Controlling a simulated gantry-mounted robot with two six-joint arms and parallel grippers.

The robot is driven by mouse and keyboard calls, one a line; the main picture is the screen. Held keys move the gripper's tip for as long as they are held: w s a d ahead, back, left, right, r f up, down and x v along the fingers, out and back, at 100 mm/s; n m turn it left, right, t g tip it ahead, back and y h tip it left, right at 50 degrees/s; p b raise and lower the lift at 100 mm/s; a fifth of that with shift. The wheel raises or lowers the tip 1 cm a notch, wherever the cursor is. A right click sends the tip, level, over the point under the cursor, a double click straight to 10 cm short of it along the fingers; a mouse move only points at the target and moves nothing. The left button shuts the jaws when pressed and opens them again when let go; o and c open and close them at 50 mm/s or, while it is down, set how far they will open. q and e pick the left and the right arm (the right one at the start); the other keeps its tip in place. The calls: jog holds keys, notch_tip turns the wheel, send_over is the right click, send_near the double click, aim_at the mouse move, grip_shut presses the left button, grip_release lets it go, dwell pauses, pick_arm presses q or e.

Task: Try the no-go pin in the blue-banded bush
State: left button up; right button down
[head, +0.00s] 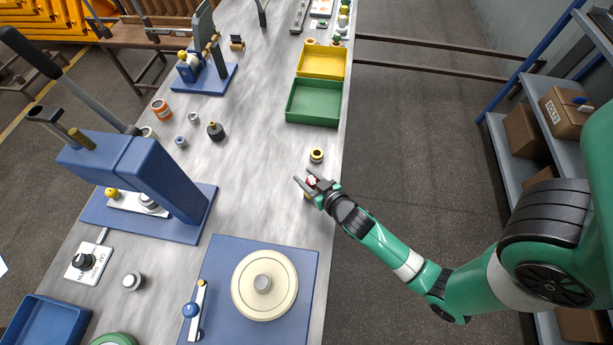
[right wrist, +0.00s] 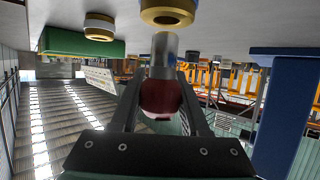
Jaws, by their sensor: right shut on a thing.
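My right gripper (head: 307,184) is at the right side of the bench, shut on a pin with a red grip (head: 312,180). In the right wrist view, the red grip (right wrist: 160,98) sits between the fingers and the pin's silver end (right wrist: 164,48) points toward a brass-coloured bush (right wrist: 167,16). I cannot tell whether pin and bush touch. A second bush (head: 317,155) stands just beyond the gripper; a pale-banded bush shows in the wrist view (right wrist: 100,28). I cannot make out a blue band on either bush. My left gripper is out of view.
A green tray (head: 314,118) and a yellow tray (head: 321,75) lie farther along the right edge. A blue press (head: 150,170) and a blue plate with a cream disc (head: 264,286) stand left and near. Several small parts lie left of a clear middle strip.

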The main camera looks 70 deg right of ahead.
jog(key=shift+r, duration=0.1)
notch_tip(320, 180, up, 5)
jog(key=p, duration=0.4)
jog(key=shift+p, duration=0.3)
dwell(0.6)
jog(key=w+a+r+n+t+y, duration=0.1)
jog(key=w+a+r+n+y, duration=0.2)
jog(key=a, duration=0.6)
jog(key=w+a+r+n+t+y, duration=0.1)
jog(key=w+a+n+y, duration=0.3)
jog(key=a, duration=0.6)
jog(key=s+r+p, duration=0.3)
jog(key=r+p, duration=0.5)
jog(key=p, duration=0.2)
jog(key=s+r+p, duration=0.3)
jog(key=r+p, duration=0.6)
jog(key=shift+d+r+p, duration=0.15)
jog(key=shift+d+p, duration=0.05)
jog(key=shift+p, duration=0.2)
